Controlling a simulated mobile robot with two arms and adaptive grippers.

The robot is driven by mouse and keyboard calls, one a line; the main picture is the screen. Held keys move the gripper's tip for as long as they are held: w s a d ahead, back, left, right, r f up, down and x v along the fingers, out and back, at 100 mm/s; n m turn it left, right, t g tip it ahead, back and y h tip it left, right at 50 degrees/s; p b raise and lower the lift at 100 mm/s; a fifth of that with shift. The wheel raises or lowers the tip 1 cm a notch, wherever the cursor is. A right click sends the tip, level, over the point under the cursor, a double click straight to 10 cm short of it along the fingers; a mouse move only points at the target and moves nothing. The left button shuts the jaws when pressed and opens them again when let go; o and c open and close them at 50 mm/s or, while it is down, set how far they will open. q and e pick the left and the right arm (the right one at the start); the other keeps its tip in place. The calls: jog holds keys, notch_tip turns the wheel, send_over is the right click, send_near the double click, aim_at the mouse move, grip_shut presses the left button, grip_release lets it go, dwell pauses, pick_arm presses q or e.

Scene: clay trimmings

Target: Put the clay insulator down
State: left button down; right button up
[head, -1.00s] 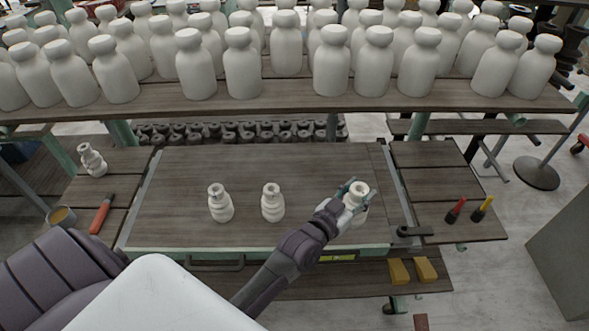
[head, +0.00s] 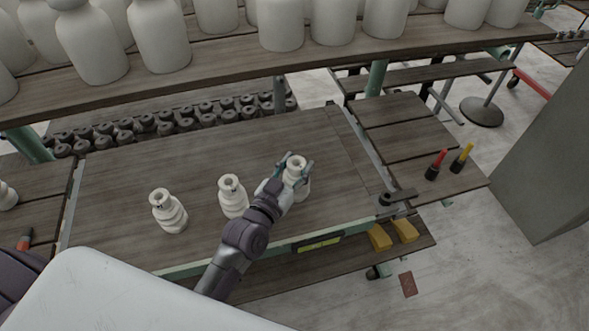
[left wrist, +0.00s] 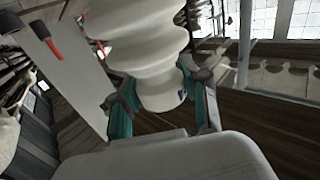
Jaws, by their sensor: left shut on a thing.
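My left gripper (head: 291,173) is shut on a white clay insulator (head: 299,181) at the right part of the workbench (head: 130,165). In the left wrist view the ribbed insulator (left wrist: 145,50) stands between the teal fingers (left wrist: 160,108). It looks upright. Whether its base touches the bench top is hidden. Two more white insulators stand on the bench to the left, one near the middle (head: 233,198) and one farther left (head: 168,212). My right gripper does not show.
A shelf (head: 330,58) of large white bottle-shaped pieces runs behind the bench, with dark rings (head: 160,122) below it. A side table (head: 415,135) at right holds a red-handled tool (head: 437,163) and a yellow-handled tool (head: 461,157). The bench top behind the insulators is clear.

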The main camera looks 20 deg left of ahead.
pick_arm(q)
jog(key=shift+w+f+b, duration=0.1)
jog(key=shift+f+b, duration=0.2)
jog(key=shift+f, duration=0.5)
jog(key=shift+w+a+f, duration=0.1)
jog(key=shift+w, duration=0.15)
jog(key=shift+w+a, duration=0.1)
jog(key=shift+a, duration=0.05)
jog(key=shift+s, duration=0.3)
jog(key=c, duration=0.9)
grip_release()
jog(key=shift+f, duration=0.1)
jog(key=shift+o, duration=1.7)
jog(key=shift+w, duration=0.1)
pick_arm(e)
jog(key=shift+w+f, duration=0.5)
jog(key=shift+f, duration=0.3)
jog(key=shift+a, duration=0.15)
